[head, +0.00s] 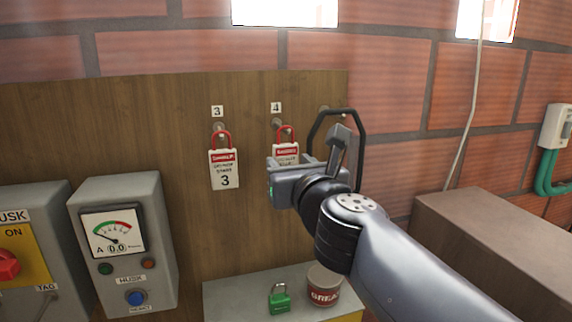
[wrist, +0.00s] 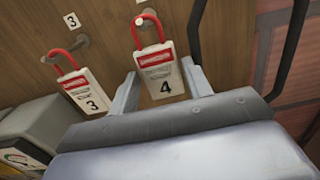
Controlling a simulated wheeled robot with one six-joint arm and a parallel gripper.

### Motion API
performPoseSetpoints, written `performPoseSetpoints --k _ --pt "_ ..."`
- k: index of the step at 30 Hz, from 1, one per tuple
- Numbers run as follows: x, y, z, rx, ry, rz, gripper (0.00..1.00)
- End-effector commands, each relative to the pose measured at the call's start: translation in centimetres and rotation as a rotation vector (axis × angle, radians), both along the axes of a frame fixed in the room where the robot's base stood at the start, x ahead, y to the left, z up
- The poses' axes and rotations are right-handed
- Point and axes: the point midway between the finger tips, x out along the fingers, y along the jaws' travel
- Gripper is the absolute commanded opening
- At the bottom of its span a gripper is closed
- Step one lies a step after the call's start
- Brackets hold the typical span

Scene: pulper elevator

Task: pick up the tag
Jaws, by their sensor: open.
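Two white danger tags with red loops hang from pegs on a wooden board. Tag 3 (head: 225,170) hangs on the left peg and also shows in the wrist view (wrist: 86,90). Tag 4 (head: 286,151) hangs to its right, its lower part hidden by my gripper in the head view. My gripper (head: 300,164) is open in front of tag 4. In the wrist view, the fingers of my gripper (wrist: 162,88) stand on either side of tag 4 (wrist: 161,78), with gaps visible. I cannot tell whether the tag is fully between them in depth.
A grey HUSK meter box (head: 125,245) and a switch box with a red knob (head: 8,265) stand at left. Below are a green padlock (head: 280,300) and a grease tin (head: 323,288) on a grey box. A brown box (head: 500,240) is at right.

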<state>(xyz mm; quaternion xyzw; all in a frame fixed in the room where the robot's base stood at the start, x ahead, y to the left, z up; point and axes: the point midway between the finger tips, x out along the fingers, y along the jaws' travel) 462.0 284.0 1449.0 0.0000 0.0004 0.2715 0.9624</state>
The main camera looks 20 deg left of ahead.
Motion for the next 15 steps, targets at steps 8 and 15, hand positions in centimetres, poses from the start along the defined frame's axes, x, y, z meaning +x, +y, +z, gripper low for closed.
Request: performPoseSetpoints --k 8,15 --pt "1.8 1.1 0.0 -0.001 -0.001 0.0 0.47" --pt "1.8 1.1 0.0 0.0 -0.001 0.0 0.44"
